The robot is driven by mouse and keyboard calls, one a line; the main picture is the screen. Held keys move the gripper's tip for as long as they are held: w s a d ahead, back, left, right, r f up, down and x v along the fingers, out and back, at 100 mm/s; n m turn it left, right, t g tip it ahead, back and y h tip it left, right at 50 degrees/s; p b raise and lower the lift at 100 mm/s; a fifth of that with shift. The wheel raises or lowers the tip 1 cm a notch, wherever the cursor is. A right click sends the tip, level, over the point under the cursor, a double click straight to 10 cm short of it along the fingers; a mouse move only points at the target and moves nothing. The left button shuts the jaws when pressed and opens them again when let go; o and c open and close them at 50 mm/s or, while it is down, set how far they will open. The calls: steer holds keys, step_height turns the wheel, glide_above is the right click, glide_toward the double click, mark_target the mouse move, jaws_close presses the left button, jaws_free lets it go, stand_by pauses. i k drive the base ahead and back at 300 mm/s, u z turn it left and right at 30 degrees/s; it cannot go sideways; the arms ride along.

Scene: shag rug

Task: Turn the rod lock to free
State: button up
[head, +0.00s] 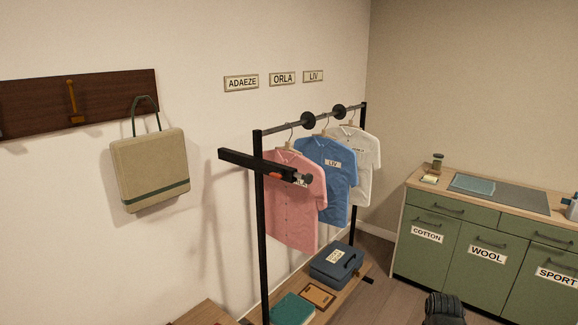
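A black bar (245,160) sticks out across the near post of the clothes rack. Near its right end is a small grey-black knob (304,178), which looks like the rod lock, with an orange-red mark (275,175) to its left. The knob is too small to read its setting. The rack's rod (290,125) carries two black discs (308,120) and pink (290,205), blue (330,185) and white (360,160) shirts on hangers. The blue one has a LIV label.
A beige bag (150,170) hangs from the wall rail (90,100) at left. The rack's shelf (360,275) holds a blue case (335,266) and a teal book (292,308). A green cabinet (480,245) stands right. A dark ribbed shape (445,308) shows at the bottom edge.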

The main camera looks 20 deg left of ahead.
mark_target(279, 175)
steer(key=u, duration=0.35)
steer(key=i, duration=0.15)
steer(key=u, duration=2.5)
steer(key=i, duration=1)
steer(key=z, duration=0.05)
